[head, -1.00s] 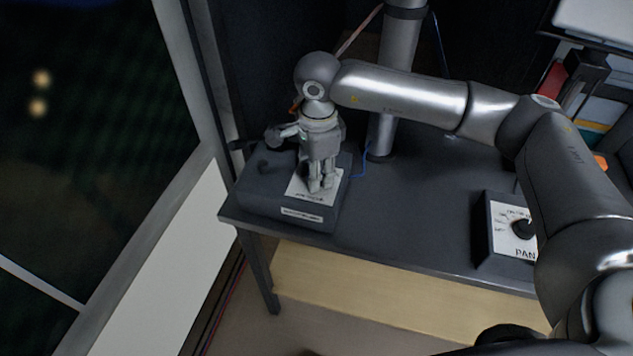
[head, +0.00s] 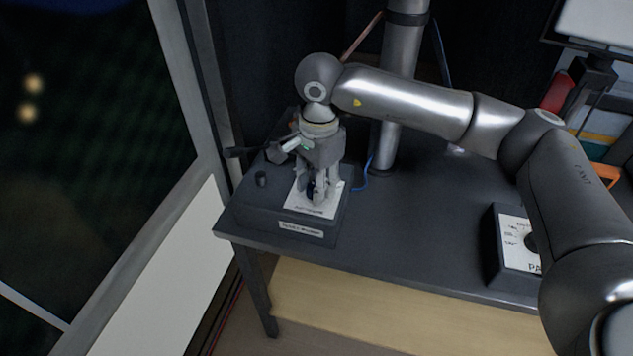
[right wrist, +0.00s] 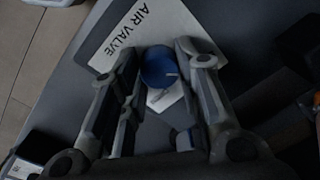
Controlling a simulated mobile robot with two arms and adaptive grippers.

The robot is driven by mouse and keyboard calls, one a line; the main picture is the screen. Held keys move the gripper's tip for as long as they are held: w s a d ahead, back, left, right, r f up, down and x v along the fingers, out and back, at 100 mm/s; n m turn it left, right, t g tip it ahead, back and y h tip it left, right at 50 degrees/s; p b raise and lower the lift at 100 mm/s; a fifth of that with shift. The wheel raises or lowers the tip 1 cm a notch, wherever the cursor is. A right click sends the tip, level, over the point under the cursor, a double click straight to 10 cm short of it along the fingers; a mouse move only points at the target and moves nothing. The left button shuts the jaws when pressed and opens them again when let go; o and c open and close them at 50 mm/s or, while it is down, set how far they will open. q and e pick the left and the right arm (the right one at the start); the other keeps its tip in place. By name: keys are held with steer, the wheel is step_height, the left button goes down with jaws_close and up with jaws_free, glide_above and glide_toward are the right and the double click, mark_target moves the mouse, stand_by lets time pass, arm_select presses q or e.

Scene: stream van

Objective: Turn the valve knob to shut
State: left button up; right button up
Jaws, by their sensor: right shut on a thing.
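The blue valve knob (right wrist: 158,68) sits on a white plate (right wrist: 120,35) marked "AIR VALVE". In the right wrist view my right gripper (right wrist: 162,75) has one finger on each side of the knob and is shut on it. In the head view my right gripper (head: 319,190) points down at the dark valve box (head: 265,215) on the left end of the desk, and its fingers hide most of the knob. The knob carries a pale pointer line. My left gripper is not in view.
A second control box (head: 509,243) with a dial is at the right of the desk. A metal pole (head: 402,75) rises behind. The desk (head: 425,225) is clear between the boxes.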

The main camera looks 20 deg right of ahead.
steer(key=shift+r, duration=0.1)
steer(key=o, duration=1)
steer(key=shift+r, duration=0.2)
steer(key=r, duration=1.1)
steer(key=shift+s+r, duration=0.25)
